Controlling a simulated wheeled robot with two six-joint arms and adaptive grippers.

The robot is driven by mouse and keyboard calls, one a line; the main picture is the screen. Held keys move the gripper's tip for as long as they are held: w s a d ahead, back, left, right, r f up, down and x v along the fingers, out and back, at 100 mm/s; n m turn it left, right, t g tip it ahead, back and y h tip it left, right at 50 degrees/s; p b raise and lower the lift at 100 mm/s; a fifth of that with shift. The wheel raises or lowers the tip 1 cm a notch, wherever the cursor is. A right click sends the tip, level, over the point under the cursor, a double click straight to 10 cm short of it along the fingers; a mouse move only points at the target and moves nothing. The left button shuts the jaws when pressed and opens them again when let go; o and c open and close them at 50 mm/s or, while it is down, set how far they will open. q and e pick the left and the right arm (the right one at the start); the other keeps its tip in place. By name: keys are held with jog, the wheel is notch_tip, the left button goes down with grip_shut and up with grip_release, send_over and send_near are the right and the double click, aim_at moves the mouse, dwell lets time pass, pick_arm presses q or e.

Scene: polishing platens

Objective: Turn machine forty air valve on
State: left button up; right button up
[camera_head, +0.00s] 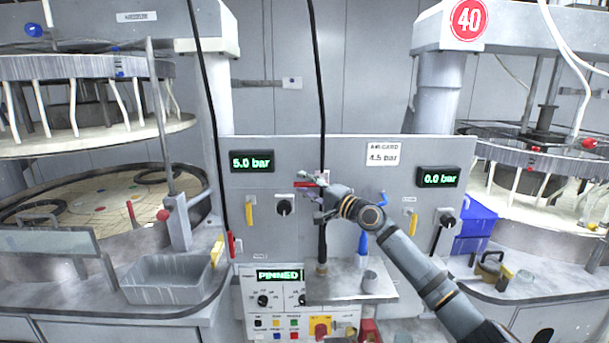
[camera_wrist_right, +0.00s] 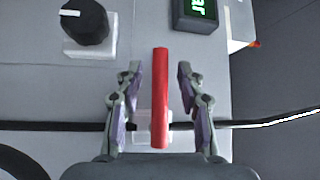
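The red valve handle (camera_head: 306,184) sits on the grey panel (camera_head: 345,150), to the right of a 5.0 bar display (camera_head: 252,161). It lies crosswise in the head view, partly covered by my right gripper (camera_head: 316,198). In the right wrist view the red handle (camera_wrist_right: 160,98) stands between the fingers of my right gripper (camera_wrist_right: 160,88), with a gap on each side. The fingers are open. A round red 40 sign (camera_head: 468,19) marks the machine at right. The display on that side (camera_head: 438,177) reads 0.0 bar. My left gripper is not in view.
A black knob (camera_head: 285,207) is left of the handle, and another (camera_head: 446,220) is at right. A black cable (camera_head: 317,90) hangs past the handle. A blue lever (camera_head: 382,198) is on the panel. A metal shelf (camera_head: 340,291) juts out below. A grey bin (camera_head: 166,280) stands left.

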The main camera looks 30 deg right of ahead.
jog(key=shift+w+a, duration=0.15)
jog(key=shift+w, duration=0.15)
grip_shut()
dwell(0.3)
